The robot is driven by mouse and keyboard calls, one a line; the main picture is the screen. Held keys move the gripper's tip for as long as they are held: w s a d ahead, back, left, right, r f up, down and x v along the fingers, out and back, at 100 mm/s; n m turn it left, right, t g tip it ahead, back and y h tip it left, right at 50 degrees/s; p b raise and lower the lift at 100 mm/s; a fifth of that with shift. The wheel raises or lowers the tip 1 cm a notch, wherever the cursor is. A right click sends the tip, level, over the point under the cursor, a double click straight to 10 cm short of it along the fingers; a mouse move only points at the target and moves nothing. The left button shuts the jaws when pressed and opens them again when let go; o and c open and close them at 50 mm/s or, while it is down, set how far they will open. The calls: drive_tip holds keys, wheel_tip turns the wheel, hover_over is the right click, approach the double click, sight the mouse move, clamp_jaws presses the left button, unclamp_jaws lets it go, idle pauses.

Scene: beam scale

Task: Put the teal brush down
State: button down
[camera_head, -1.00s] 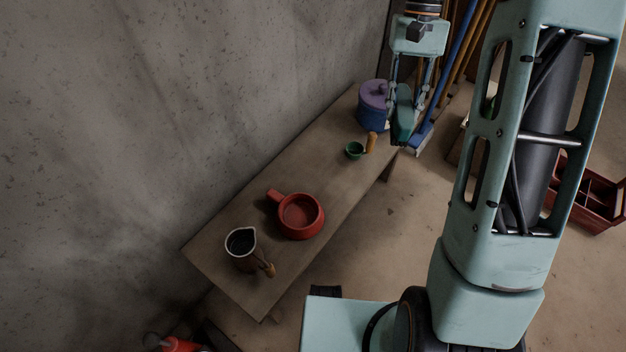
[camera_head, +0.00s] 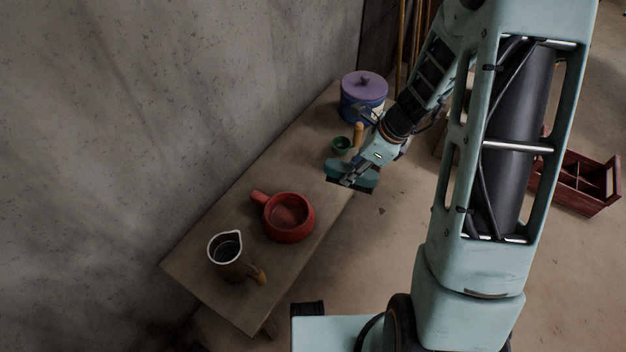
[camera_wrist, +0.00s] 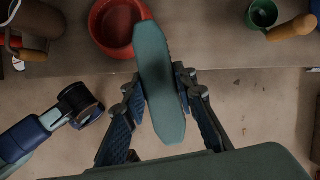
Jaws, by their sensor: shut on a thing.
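The teal brush (camera_wrist: 158,85) is gripped between the two fingers of my gripper (camera_wrist: 163,100) in the wrist view. In the head view the brush (camera_head: 352,176) is held above the right edge of the wooden bench (camera_head: 215,292), between the red pan and the small green cup. My gripper (camera_head: 355,178) is shut on it. In the wrist view the brush's far end overlaps the rim of the red pan, with the bench edge behind it. The exact height of the brush above the bench cannot be told.
On the bench stand a red pan (camera_head: 288,217), a brown pitcher (camera_head: 228,256), a green cup with a wooden handle (camera_head: 341,145) and a blue pot with a purple lid (camera_head: 363,95). Bare bench lies between pan and cup. A red crate (camera_head: 577,184) is on the floor at right.

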sight(357, 180)
drive_tip(key=shift+s+d+f+m+t, duration=0.2)
drive_tip(key=shift+s+d+f+m, duration=0.1)
drive_tip(key=shift+d+f+m, duration=0.2)
drive_tip(key=shift+s+d+f+m+t, duration=0.25)
drive_tip(key=shift+d+f+m, duration=0.1)
drive_tip(key=shift+f+m, duration=0.25)
drive_tip(key=shift+a+f+b, duration=0.1)
drive_tip(key=shift+b, duration=0.2)
drive_tip(key=w+a+f+b, duration=0.1)
drive_tip(key=w+a+f, duration=0.3)
drive_tip(key=w+a+f+b, duration=0.2)
drive_tip(key=w+a+f, duration=0.2)
drive_tip(key=a+f, duration=0.1)
drive_tip(key=shift+w+a, duration=0.3)
drive_tip(key=shift+w, duration=0.05)
drive_tip(key=shift+w+a+f, duration=0.1)
drive_tip(key=shift+a+f, duration=0.1)
drive_tip(key=shift+f, duration=0.1)
drive_tip(key=shift+w+a+f+b, duration=0.15)
drive_tip(key=shift+f+b, duration=0.9)
drive_tip(key=shift+f, duration=0.55)
drive_tip(key=shift+f, duration=0.1)
